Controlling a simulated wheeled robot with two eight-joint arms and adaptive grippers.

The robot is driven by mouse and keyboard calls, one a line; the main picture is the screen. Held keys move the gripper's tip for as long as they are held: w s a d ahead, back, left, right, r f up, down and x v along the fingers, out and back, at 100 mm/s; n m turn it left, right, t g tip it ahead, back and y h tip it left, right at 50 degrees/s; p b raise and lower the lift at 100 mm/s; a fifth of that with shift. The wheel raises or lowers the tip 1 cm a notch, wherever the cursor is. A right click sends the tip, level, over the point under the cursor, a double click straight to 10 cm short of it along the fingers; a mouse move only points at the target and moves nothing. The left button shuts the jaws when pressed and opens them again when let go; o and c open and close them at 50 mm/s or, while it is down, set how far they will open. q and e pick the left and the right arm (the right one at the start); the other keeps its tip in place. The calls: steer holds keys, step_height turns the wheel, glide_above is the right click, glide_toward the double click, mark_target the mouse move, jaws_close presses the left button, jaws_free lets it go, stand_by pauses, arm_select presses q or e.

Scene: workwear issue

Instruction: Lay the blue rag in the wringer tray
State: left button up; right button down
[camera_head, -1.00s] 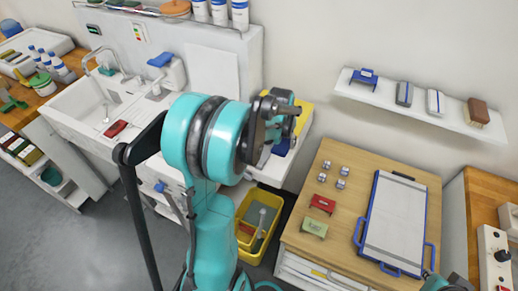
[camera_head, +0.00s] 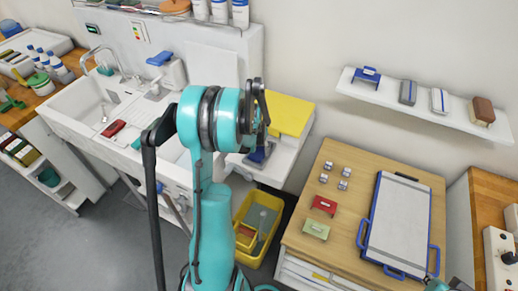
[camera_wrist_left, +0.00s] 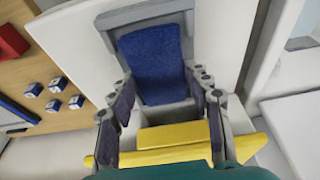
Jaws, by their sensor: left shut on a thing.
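The blue rag (camera_wrist_left: 152,66) shows between the fingertips of my left gripper (camera_wrist_left: 165,82) in the left wrist view, and the fingers are shut on it. The grey wringer tray (camera_wrist_left: 146,12) surrounds the rag in that view, with its raised edge and side wall showing. The rag lies over or in the tray; I cannot tell whether it touches the bottom. In the head view, my left gripper (camera_head: 261,112) points down over the white counter, and the rag (camera_head: 260,153) shows below it. The tray is mostly hidden there by the arm.
A yellow panel (camera_head: 288,114) lies just behind the gripper, towards the wall. A yellow bin (camera_head: 259,222) stands below on the floor. The sink (camera_head: 92,108) is at left. A wooden table (camera_head: 337,165) with several small cubes and a white board (camera_head: 397,225) is at right.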

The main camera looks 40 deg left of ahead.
mark_target(256, 156)
arm_select(q)
steer(key=shift+s+r, duration=0.1)
steer(key=o, duration=1.2)
steer(key=shift+o, duration=0.2)
steer(key=p+v, duration=0.2)
steer(key=v, duration=1)
steer(key=s+d+r+m+t, duration=0.15)
steer(key=d+r, duration=0.25)
steer(key=d, duration=0.5)
steer(key=s+d+r+t, duration=0.15)
steer(key=d+r, duration=0.25)
steer(key=d, duration=0.4)
steer(key=s+d+m+t, duration=0.1)
steer(key=s+d, duration=0.7)
steer(key=d, duration=0.3)
steer(key=shift+s+d+m+h, duration=0.3)
steer(key=shift+m+h, duration=0.05)
steer(key=shift+h, duration=0.05)
